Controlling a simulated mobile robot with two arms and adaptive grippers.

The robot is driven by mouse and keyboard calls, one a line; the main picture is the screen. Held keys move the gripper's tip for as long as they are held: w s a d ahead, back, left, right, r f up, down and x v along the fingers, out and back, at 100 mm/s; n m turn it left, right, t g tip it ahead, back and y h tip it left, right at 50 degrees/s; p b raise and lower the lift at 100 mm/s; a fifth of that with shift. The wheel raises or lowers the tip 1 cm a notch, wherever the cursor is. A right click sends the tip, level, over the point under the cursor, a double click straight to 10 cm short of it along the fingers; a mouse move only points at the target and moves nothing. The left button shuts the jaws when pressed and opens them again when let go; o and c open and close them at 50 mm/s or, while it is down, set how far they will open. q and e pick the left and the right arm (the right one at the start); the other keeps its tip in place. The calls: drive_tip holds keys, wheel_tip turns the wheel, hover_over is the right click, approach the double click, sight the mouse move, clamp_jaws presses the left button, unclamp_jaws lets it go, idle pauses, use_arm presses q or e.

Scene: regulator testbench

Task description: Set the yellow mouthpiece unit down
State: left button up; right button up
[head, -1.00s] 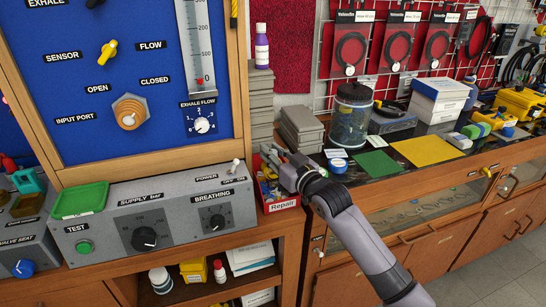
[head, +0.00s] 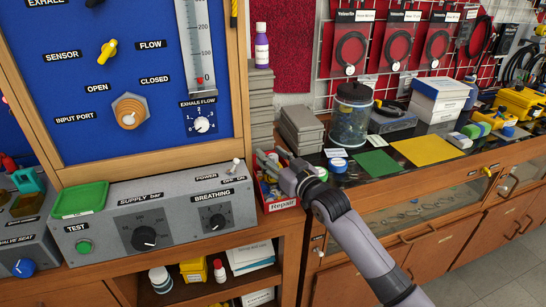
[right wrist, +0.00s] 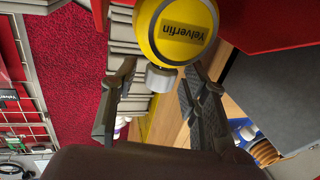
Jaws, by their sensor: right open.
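The yellow mouthpiece unit (right wrist: 177,28) shows at the top of the right wrist view, with a dark "Yelverfin" label and a short grey stub. My right gripper (right wrist: 158,82) is open, its fingers on either side of the stub, just short of the yellow body. I cannot tell whether either finger touches it. In the head view my right gripper (head: 272,161) is at the red "Repair" bin (head: 283,205), and I cannot make out the unit for certain there. My left gripper is not in view.
The grey test console (head: 180,218) stands left of the bin. Grey stacked blocks (head: 302,129) and a lidded jar (head: 351,115) stand behind and right of my gripper. A green mat (head: 376,162) and a yellow mat (head: 425,149) lie on the dark counter to the right.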

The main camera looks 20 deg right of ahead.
drive_tip(key=shift+s+r, duration=0.1)
drive_tip(key=v, duration=1.2)
drive_tip(key=shift+b, duration=0.45)
